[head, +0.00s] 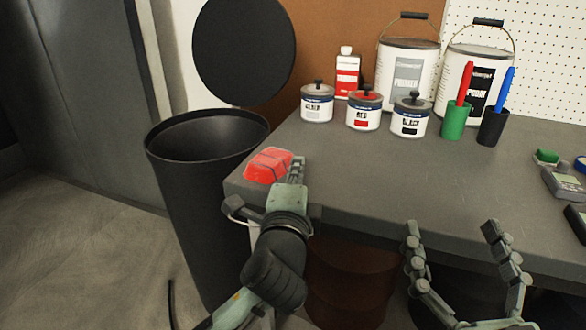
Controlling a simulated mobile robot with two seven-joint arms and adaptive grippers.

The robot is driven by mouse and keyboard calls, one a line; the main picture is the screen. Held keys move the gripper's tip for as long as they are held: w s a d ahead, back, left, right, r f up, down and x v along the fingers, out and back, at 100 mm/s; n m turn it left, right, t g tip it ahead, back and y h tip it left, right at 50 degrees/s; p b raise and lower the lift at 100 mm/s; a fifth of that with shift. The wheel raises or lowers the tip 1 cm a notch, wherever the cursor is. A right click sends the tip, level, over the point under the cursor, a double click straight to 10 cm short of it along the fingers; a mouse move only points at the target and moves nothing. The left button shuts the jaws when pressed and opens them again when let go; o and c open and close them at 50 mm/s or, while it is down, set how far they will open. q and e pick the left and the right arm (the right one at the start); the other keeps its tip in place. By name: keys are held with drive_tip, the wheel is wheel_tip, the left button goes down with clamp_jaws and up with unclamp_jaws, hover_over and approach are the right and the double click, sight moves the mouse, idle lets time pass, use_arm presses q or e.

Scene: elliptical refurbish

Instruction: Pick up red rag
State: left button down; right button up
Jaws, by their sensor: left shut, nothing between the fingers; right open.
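The red rag (264,163) lies folded on the left end of the grey workbench (350,190), near its corner. My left gripper (297,166) is shut and empty, with its fingers over or beside the rag's right edge. Whether it touches the rag cannot be told. Part of the rag's right side is hidden behind the fingers. My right gripper (450,228) is open and empty in front of the bench's front edge, to the right and well apart from the rag.
A black bin (195,200) stands against the bench's left end, its round lid (244,50) upright behind. Small paint jars (363,112), large cans (408,65) and marker cups (454,121) stand at the back. A grey device (565,185) lies at right. The bench middle is clear.

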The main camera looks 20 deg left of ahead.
sight(269, 163)
use_arm(q)
drive_tip(key=shift+a, duration=0.4)
use_arm(e)
drive_tip(key=shift+s+r, duration=0.1)
drive_tip(key=shift+r, duration=0.1)
use_arm(q)
drive_tip(key=shift+a+r+p, duration=0.1)
drive_tip(key=shift+a+p, duration=0.55)
drive_tip(key=shift+a, duration=0.4)
drive_tip(key=a+p, duration=0.1)
drive_tip(key=a, duration=0.1)
drive_tip(key=shift+w+a, duration=0.1)
drive_tip(key=shift+a, duration=0.25)
use_arm(e)
drive_tip(key=w+d+f+g+h, duration=0.1)
drive_tip(key=d+f+g, duration=0.1)
drive_tip(key=f, duration=0.3)
drive_tip(key=w+d+f+g+h, duration=0.1)
drive_tip(key=d+f+g+h, duration=0.1)
drive_tip(key=f, duration=0.4)
drive_tip(key=shift+g, duration=0.6)
drive_tip(key=shift+d+f, duration=0.1)
drive_tip(key=shift+d, duration=0.05)
